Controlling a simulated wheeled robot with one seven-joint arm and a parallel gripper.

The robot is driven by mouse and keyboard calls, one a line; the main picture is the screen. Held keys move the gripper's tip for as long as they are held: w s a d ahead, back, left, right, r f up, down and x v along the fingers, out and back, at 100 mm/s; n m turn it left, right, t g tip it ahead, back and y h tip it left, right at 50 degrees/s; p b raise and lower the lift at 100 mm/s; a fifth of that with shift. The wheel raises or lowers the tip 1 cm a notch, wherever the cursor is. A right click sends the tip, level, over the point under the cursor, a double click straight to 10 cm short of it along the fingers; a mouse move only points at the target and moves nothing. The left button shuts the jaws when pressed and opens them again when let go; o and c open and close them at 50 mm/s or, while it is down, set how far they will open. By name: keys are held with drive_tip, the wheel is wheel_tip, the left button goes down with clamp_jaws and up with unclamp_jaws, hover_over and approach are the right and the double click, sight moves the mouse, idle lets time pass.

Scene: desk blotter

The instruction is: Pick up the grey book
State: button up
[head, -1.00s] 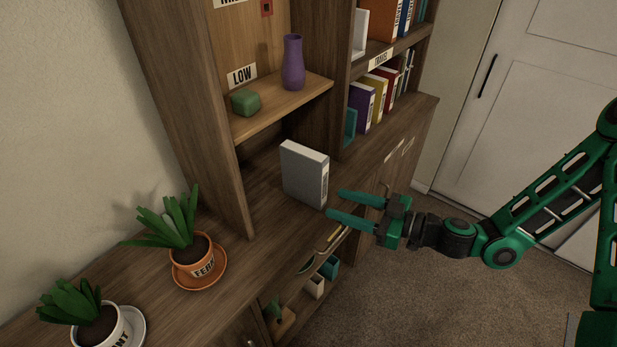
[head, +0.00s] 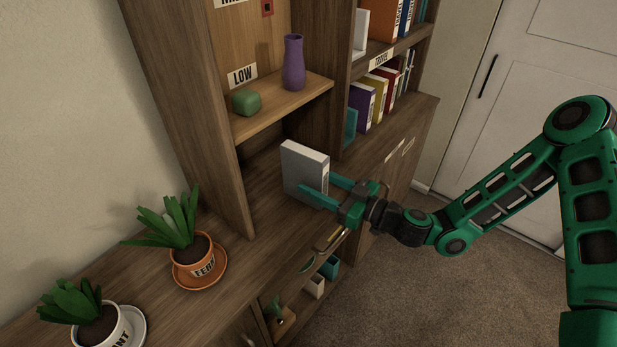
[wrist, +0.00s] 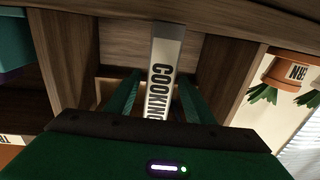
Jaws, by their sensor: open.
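The grey book (head: 304,168) stands upright on the wooden counter, below the low shelf. My green gripper (head: 318,188) is open, with one finger on each side of the book's spine end. In the wrist view the book's spine (wrist: 160,88), lettered "COOKIN…", lies between the two fingers (wrist: 158,95). Whether the fingers touch the book cannot be told. The lower part of the spine is hidden by my gripper in the wrist view.
A low shelf (head: 300,97) above holds a purple vase (head: 293,62) and a green block (head: 246,102). Upright books (head: 362,105) stand at the right. A potted fern (head: 192,255) on an orange saucer and another potted plant (head: 97,325) stand at the left. The counter between fern and book is clear.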

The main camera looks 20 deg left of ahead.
sight(307, 179)
drive_tip(key=shift+x, duration=1.5)
clamp_jaws()
drive_tip(key=shift+s+r, duration=0.1)
drive_tip(key=shift+r, duration=0.05)
